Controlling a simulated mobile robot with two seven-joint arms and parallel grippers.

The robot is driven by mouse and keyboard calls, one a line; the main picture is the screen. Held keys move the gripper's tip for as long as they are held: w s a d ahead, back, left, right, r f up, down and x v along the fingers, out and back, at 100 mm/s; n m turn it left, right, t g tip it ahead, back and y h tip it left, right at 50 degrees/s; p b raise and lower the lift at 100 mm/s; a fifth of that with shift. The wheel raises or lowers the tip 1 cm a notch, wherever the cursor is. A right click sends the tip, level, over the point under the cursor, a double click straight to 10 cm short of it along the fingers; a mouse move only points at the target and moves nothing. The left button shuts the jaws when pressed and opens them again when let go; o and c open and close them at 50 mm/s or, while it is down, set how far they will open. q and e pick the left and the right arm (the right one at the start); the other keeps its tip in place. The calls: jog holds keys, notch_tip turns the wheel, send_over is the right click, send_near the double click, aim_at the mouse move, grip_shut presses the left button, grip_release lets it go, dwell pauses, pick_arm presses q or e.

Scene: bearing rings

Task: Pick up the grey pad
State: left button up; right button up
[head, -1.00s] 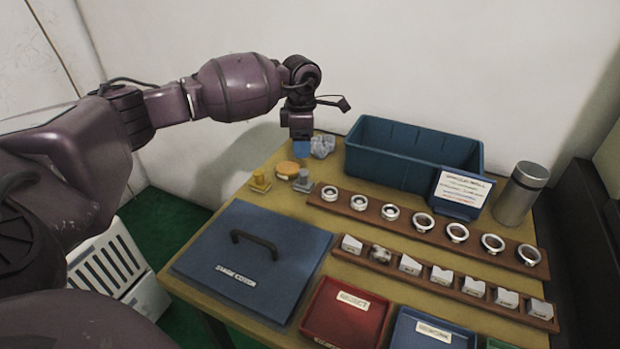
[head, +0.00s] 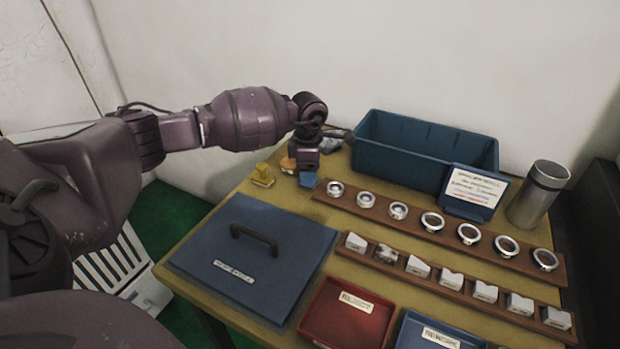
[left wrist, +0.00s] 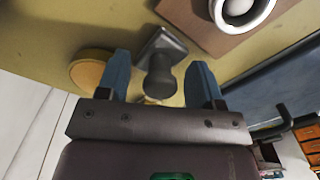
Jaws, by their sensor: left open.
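The grey pad (left wrist: 167,45) has a square base and a dark knob handle, and stands on the table. In the left wrist view its handle shows between the two blue fingers of my open left gripper (left wrist: 160,77), with a gap on each side. In the head view my left gripper (head: 308,181) points down at the table's back left and hides the grey pad. My right gripper is not in view.
A round orange-topped item (head: 287,164) is close beside the left gripper, with a yellow pad (head: 263,176) further left. The ring rack (head: 385,222) lies to the right. A blue bin (head: 425,170) stands behind; a blue lid (head: 240,290) lies in front.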

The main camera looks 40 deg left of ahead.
pick_arm(q)
jog(key=shift+r, duration=0.15)
jog(key=c, duration=1)
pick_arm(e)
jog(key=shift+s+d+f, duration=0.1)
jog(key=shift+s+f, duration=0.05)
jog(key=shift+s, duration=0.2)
pick_arm(q)
jog(key=shift+r, duration=0.1)
jog(key=shift+r, duration=0.3)
notch_tip(320, 180, up, 19)
jog(key=p, duration=0.3)
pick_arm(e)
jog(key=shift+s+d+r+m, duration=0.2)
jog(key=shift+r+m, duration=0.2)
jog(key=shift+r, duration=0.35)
